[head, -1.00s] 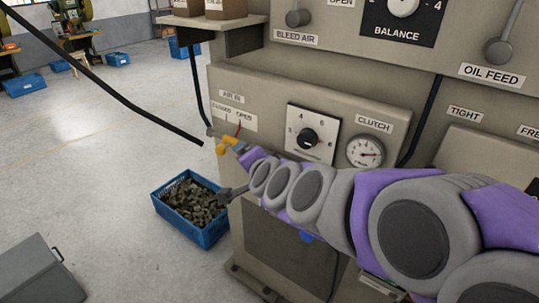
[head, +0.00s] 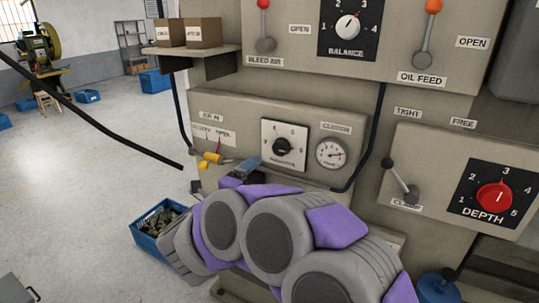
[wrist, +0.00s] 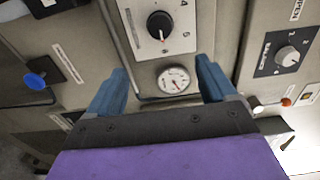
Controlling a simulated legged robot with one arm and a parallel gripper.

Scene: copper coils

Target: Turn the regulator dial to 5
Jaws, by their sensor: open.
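The regulator dial is a black knob (head: 283,146) on a white numbered plate (head: 300,132), between the yellow air valve and the gauge. Its plate label is too small to read surely. The knob also shows at the top of the wrist view (wrist: 160,24), with 4 and 5 legible on the plate; I cannot read its pointer surely. My gripper (head: 247,170) is left of and below the dial in the head view, partly hidden by my arm. In the wrist view my gripper's blue fingers (wrist: 162,78) are spread apart and empty, with the dial beyond them, not touched.
A round gauge (head: 331,152) sits right of the dial. A yellow air valve handle (head: 210,159) juts out at left. A clamp lever (head: 401,178) and red depth dial (head: 494,197) are at right; a balance dial (head: 347,26) is above. A blue crate (head: 147,243) stands on the floor.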

